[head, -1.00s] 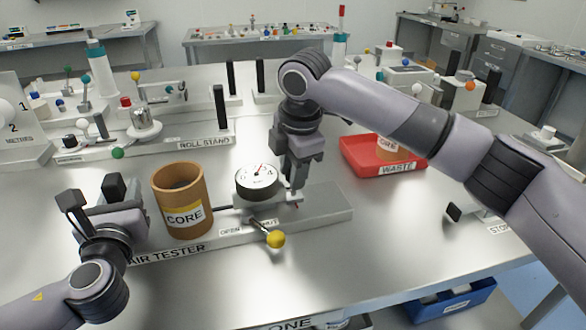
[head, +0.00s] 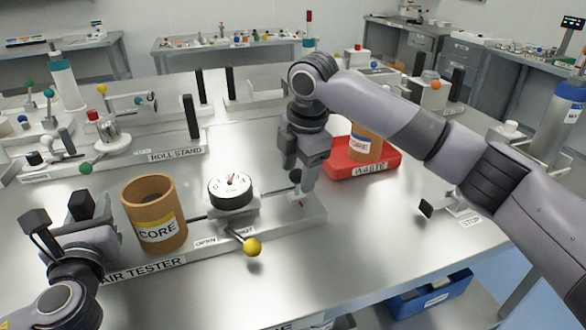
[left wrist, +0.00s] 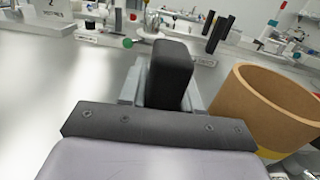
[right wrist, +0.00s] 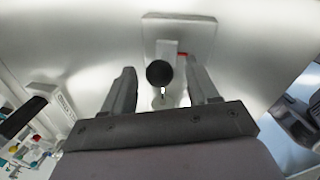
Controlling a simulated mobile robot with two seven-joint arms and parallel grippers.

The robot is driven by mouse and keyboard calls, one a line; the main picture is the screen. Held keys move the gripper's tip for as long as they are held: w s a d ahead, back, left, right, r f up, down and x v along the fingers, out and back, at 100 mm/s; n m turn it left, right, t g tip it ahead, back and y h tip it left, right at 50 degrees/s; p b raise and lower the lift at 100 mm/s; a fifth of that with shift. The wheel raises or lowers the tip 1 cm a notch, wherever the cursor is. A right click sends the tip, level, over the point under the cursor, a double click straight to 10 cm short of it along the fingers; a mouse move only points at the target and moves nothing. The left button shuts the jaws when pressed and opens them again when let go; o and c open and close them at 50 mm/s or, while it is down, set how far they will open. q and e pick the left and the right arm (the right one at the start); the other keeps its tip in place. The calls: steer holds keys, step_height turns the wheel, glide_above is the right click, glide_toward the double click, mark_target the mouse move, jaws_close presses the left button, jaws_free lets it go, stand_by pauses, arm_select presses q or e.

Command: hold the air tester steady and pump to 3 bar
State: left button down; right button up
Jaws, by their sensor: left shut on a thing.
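The air tester (head: 185,262) lies along the front of the bench, with a cardboard core (head: 155,212) standing on it. Its white gauge (head: 231,190) has a red needle pointing roughly upward; the reading is too small to tell. A yellow-ball lever (head: 252,246) points forward, near the OPEN and SHUT labels. My left gripper (head: 56,214) is shut on a black block (left wrist: 171,75) at the tester's left end. My right gripper (right wrist: 162,82) is open, its fingers either side of the pump's black knob (right wrist: 159,73), with gaps showing. The knob also shows in the head view (head: 296,176).
A red waste tray (head: 345,172) holding another core (head: 366,148) is behind my right gripper. The roll stand (head: 180,152) is behind the tester. A stop control (head: 455,213) is at right. Bare bench lies in front of the tester's right half.

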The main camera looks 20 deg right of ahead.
steer(key=shift+a, duration=0.1)
step_height(320, 180, up, 12)
steer(key=s, duration=0.2)
steer(key=shift+s+d, duration=0.25)
steer(key=shift+d, duration=0.1)
steer(key=shift+f, duration=0.1)
stand_by(1.1)
